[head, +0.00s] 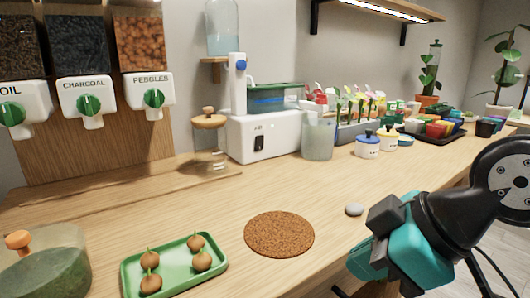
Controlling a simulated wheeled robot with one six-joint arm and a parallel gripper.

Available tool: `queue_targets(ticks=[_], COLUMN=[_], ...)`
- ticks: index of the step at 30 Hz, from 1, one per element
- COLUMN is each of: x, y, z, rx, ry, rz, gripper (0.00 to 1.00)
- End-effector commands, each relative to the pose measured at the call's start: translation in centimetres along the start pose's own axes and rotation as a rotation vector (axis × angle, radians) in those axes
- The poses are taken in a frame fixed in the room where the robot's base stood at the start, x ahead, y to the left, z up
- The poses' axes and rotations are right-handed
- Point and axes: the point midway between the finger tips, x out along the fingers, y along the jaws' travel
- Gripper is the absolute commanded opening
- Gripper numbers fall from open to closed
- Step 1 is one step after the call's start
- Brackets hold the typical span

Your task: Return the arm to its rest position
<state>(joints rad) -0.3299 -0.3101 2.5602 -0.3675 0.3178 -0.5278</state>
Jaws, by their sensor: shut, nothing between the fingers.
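Part of my arm (440,222) fills the lower right of the head view, with a black rounded joint and a teal section. It reaches in from the right, in front of the bench's front edge. I cannot make out any gripper fingers; my gripper is hidden or out of frame. No object is seen held by the part of the arm that shows.
A wooden bench (328,190) bears a cork mat (279,234), a grey pebble (354,209) near the arm, a green tray (190,278) with several brown bulbs, and a glass jar (50,275). Dispensers (92,97), a white machine (265,135) and pots (367,147) stand behind.

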Motion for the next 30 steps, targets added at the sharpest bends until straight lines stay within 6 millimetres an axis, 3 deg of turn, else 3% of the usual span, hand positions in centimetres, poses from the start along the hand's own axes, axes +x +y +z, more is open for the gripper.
queue_targets(ticks=[8,9,18,30], x=[-1.8,-0.8,3.3,6.8], y=[-4.1,-4.4,-4.8,-5.2], z=[5.4,6.3,9.2,11.8], rx=[0.513,0.531,0.523,0.522], ry=[-0.363,-0.378,-0.37,-0.369], rz=[-0.176,-0.179,-0.177,-0.176], gripper=[0.0,0.0,0.0,0.0])
